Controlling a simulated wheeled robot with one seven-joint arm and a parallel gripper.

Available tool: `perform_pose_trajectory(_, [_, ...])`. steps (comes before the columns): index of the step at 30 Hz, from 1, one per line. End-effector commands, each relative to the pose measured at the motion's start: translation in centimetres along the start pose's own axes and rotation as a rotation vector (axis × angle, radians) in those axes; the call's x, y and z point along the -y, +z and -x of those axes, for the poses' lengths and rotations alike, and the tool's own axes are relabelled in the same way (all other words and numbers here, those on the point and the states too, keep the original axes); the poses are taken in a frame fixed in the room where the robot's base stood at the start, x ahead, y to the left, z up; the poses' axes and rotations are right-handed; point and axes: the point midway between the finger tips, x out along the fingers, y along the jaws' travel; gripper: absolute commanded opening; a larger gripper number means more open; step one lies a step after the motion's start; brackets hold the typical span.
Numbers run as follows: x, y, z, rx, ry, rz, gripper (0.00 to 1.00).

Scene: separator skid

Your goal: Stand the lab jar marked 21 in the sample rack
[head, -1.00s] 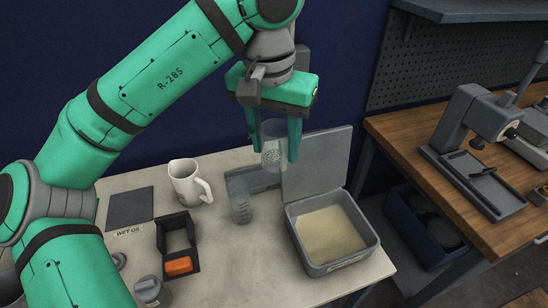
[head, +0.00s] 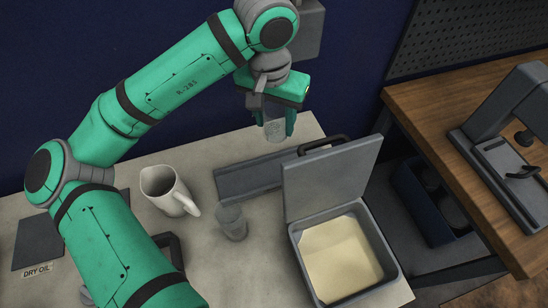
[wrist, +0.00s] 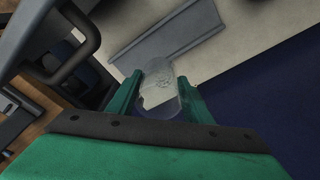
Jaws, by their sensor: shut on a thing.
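My gripper (head: 279,131) is shut on a clear jar (head: 274,129) and holds it above the back edge of the table. In the wrist view the jar (wrist: 158,92) sits between the two green fingers (wrist: 161,82). No number can be read on it. A second clear jar (head: 231,222) stands on the table, left of and nearer than the held one. A long grey tray-like holder (head: 245,182) lies behind that jar. I cannot tell whether it is the sample rack. A dark frame (head: 176,250) is mostly hidden behind my arm.
A grey bin (head: 296,232) with pale powder and a raised lid (head: 330,178) stands at the right. A wooden bench (head: 440,110) with a grey device is further right. A "DRY OIL" label (head: 37,270) shows at left.

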Motion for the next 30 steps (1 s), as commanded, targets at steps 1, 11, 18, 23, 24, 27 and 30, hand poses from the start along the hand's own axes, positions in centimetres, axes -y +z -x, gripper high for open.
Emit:
perform_pose_trajectory(1, [0.1, 0.2, -0.8, 0.003, 0.000, 0.001, 0.08])
perform_pose_trajectory(11, [0.5, 1.4, -7.9, 0.003, 0.000, 0.010, 0.08])
perform_pose_trajectory(18, [0.2, 1.8, -12.2, 0.002, -0.001, 0.004, 0.08])
perform_pose_trajectory(23, [0.1, 1.8, -13.3, 0.000, 0.000, 0.002, 0.08])
perform_pose_trajectory(24, [0.1, 1.9, -13.6, 0.001, 0.000, 0.002, 0.08])
perform_pose_trajectory(27, [0.1, 2.0, -14.9, 0.002, 0.000, 0.002, 0.08])
perform_pose_trajectory(30, [0.1, 2.2, -16.3, 0.002, 0.000, 0.003, 0.08])
